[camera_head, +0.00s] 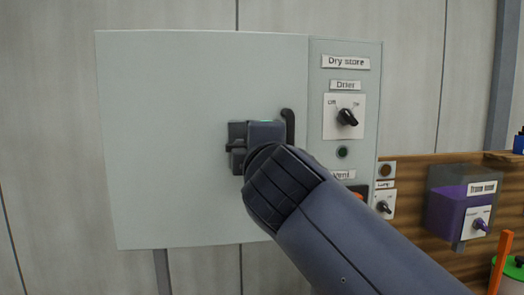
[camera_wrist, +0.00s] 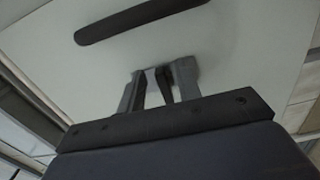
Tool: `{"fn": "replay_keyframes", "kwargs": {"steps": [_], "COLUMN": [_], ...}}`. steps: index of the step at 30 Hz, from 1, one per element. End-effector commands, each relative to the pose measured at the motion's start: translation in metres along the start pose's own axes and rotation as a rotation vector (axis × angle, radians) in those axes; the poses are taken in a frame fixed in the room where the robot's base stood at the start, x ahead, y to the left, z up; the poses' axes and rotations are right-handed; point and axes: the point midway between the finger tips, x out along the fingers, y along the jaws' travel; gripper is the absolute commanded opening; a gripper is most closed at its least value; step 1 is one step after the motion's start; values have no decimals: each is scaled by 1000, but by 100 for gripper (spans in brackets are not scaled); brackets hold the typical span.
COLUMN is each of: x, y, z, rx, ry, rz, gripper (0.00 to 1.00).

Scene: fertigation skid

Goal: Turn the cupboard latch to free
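The grey-white cupboard door (camera_head: 180,140) is shut, with a dark upright handle (camera_head: 288,126) near its right edge. The handle also shows as a dark bar in the wrist view (camera_wrist: 140,18). My gripper (camera_head: 236,146) is at the door face, left of the handle. In the wrist view its two grey fingers (camera_wrist: 161,88) stand apart on either side of a small dark latch (camera_wrist: 164,84). A light gap shows between the latch and the left finger; the right finger looks very close to it. My wrist hides part of the latch area in the head view.
Right of the door is a panel labelled "Dry store" (camera_head: 346,62) with a black rotary knob (camera_head: 347,117) and a small dark button (camera_head: 342,153).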

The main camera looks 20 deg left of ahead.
Motion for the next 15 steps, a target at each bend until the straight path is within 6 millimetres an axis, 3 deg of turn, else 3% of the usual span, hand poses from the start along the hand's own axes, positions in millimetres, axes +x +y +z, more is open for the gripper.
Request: {"fn": "replay_keyframes", "kwargs": {"steps": [5,15], "x": [-22,-87], "y": [-1,-1], "z": [0,-1], "rx": [0,2], "ry": [2,4], "rz": [3,2], "gripper": [33,33]}}
